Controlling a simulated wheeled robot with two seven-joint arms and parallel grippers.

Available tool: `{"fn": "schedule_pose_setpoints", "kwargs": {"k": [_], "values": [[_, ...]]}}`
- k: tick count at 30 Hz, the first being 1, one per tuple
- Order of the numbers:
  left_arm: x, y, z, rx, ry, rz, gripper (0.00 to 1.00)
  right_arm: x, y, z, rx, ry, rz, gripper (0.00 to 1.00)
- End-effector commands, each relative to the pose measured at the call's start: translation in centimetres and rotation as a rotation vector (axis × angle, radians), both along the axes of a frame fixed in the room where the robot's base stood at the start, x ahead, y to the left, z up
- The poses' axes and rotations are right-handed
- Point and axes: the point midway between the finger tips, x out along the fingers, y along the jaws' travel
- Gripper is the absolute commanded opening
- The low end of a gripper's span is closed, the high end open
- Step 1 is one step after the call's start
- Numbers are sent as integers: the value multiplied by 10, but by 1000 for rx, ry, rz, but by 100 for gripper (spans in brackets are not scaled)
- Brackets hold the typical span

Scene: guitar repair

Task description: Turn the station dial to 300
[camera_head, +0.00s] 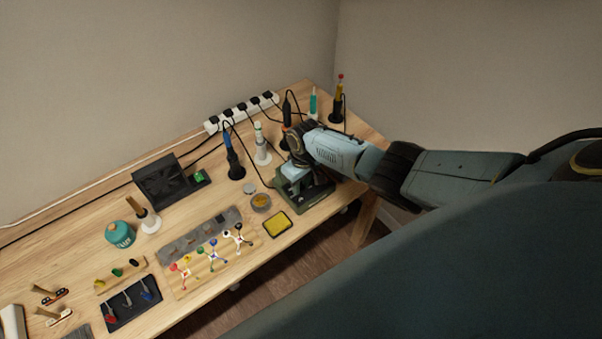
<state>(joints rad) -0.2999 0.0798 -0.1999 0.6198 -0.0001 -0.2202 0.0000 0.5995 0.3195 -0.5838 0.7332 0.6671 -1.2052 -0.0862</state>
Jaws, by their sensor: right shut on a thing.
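The soldering station (319,194) is a dark green box near the right end of the wooden workbench. My right arm reaches in from the right, and my right gripper (291,180) points down at the front of the station. The gripper is shut on the station dial, but the fingers and wrist hide the dial, so its pointer and setting cannot be read. My left gripper is out of the picture.
Soldering irons in holders, one blue (234,160), stand behind and left of the station. A yellow sponge tray (277,224) and a small round tin (261,202) lie in front. A power strip (240,111) with cables runs along the back. A black fan box (165,184) stands farther left.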

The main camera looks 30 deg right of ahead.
Motion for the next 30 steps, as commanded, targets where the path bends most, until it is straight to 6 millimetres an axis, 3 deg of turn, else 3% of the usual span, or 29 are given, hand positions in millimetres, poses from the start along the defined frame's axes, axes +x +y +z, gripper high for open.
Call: {"fn": "schedule_pose_setpoints", "kwargs": {"k": [22, 23, 27, 30], "values": [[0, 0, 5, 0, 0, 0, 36, 1, 0, 1, 2, -4, -89, 4], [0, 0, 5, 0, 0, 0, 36, 1, 0, 1, 2, -4, -89, 29], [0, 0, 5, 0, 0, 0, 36, 1, 0, 1, 2, -3, -89, 47], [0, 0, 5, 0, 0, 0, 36, 1, 0, 1, 0, -3, -89, 48]]}}
